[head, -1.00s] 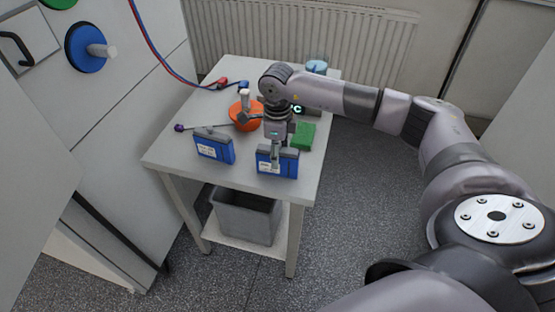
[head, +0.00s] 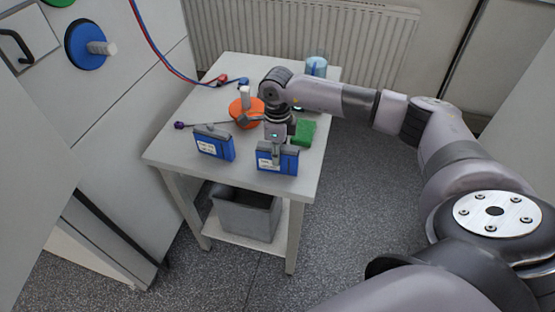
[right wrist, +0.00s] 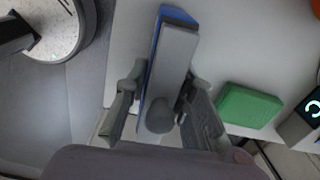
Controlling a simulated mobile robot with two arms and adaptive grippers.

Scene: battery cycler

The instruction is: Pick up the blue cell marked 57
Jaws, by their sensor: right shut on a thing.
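Two blue cells with grey tops and white labels stand upright on the small table (head: 180,160). The left blue cell (head: 228,150) stands apart from my gripper. My right gripper (head: 276,154) points down over the right blue cell (head: 290,163) and is shut on it. In the right wrist view the cell's grey top (right wrist: 172,65) and blue side lie between the two fingers (right wrist: 163,112). The label numbers are too small to read, so I cannot tell which cell is marked 57. My left gripper is not in view.
A green block (head: 304,132) lies just behind the held cell. A grey bin (head: 246,218) stands on the lower shelf.

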